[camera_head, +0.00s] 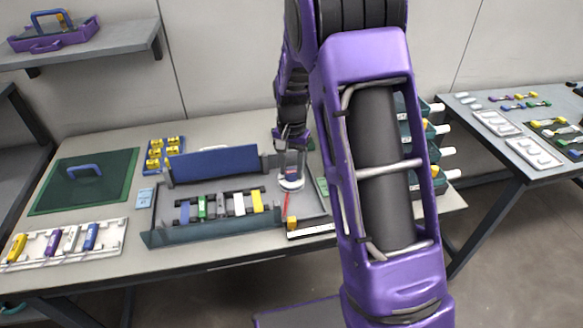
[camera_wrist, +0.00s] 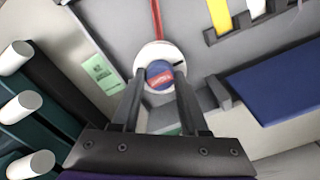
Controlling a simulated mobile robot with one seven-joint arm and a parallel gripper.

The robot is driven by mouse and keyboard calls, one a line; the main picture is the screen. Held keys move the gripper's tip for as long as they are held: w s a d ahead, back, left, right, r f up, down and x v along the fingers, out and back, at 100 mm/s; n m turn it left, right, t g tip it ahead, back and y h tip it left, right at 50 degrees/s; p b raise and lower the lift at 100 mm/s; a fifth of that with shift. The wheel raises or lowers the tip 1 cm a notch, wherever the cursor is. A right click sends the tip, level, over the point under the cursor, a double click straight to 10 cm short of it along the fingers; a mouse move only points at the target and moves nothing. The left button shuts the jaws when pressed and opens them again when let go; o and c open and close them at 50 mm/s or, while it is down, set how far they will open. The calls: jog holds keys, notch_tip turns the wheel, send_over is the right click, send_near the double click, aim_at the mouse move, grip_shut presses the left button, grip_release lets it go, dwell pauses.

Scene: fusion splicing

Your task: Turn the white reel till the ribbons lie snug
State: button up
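The white reel (camera_head: 291,184) sits at the right end of the grey tray (camera_head: 318,203). In the wrist view the white reel (camera_wrist: 143,57) is a round disc with a blue and red hub (camera_wrist: 159,76). A red ribbon (camera_head: 286,206) runs from the reel toward the tray's front; it also shows in the wrist view (camera_wrist: 157,20). My gripper (camera_wrist: 160,72) is over the reel, its two fingers apart, one on each side of the hub. Whether they touch the hub cannot be told. In the head view my gripper (camera_head: 292,160) partly covers the reel.
Blue, green, white and yellow pieces (camera_head: 221,205) lie in the tray, with a blue panel (camera_head: 213,163) behind. A yellow block (camera_head: 291,223) is at the tray's front. A green mat (camera_head: 110,183) lies left.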

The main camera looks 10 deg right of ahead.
aim_at(291, 172)
grip_shut()
jog(key=shift+n, duration=1.5)
jog(key=o, duration=0.6)
grip_release()
jog(key=shift+r, duration=0.1)
notch_tip(291, 172, up, 17)
jog(key=p, duration=0.2)
jog(key=shift+r+p, duration=0.15)
jog(key=shift+p, duration=0.15)
